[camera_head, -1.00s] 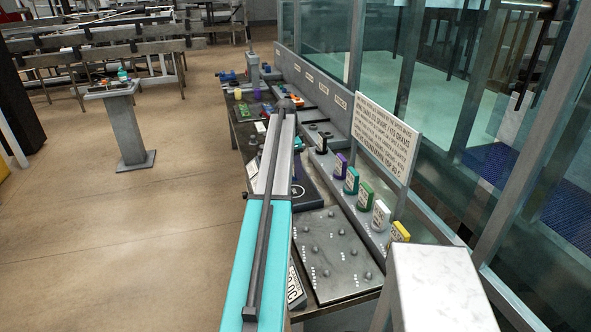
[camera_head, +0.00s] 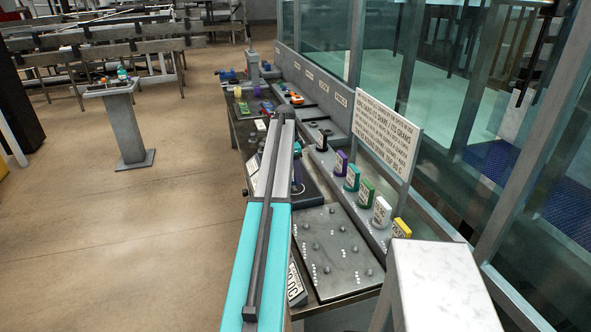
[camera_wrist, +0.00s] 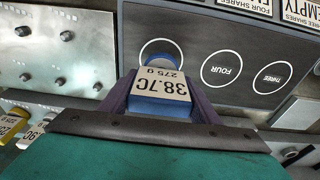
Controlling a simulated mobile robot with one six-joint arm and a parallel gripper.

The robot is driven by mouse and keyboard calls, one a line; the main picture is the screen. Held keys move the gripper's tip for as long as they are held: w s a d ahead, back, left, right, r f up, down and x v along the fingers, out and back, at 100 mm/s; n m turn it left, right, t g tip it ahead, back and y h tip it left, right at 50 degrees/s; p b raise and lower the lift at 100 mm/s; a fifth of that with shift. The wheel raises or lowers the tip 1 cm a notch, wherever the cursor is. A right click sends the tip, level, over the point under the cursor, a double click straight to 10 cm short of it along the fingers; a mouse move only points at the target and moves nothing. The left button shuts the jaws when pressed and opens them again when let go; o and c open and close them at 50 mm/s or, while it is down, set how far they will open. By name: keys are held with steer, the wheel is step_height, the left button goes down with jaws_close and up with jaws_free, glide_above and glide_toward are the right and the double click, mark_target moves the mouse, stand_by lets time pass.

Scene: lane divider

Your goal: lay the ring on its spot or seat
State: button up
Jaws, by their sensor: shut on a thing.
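My gripper (camera_wrist: 160,88) is shut on a blue piece (camera_wrist: 160,109) with a white label reading "38.7C 275 g". I take this piece for the ring; its hole cannot be made out. The piece is over a dark panel (camera_wrist: 200,48) with white outlined circles. It partly covers the leftmost circle (camera_wrist: 143,52), and I cannot tell whether it touches the panel. The circles marked "FOUR" (camera_wrist: 222,70) and "THREE" (camera_wrist: 270,78) are bare. In the head view my arm hides most of the gripper and the held piece.
A grey plate with knobs (camera_head: 335,245) lies at the bench's near end. Several coloured labelled pieces, among them a green one (camera_head: 366,192), stand in a row along the right, before an upright text sign (camera_head: 388,128). A small pedestal (camera_head: 125,130) stands left across open floor.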

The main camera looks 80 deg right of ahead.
steer(key=shift+f+b, duration=0.35)
steer(key=shift+f, duration=0.85)
steer(key=shift+f, duration=0.55)
steer(key=o, duration=1.3)
steer(key=shift+o, duration=0.2)
steer(key=shift+r+b, duration=0.2)
steer(key=shift+b, duration=0.1)
step_height(320, 180, up, 13)
steer(key=w+b, duration=0.2)
steer(key=b, duration=0.1)
steer(key=shift+a+r, duration=0.15)
steer(key=shift+a, duration=0.25)
steer(key=shift+s, duration=0.1)
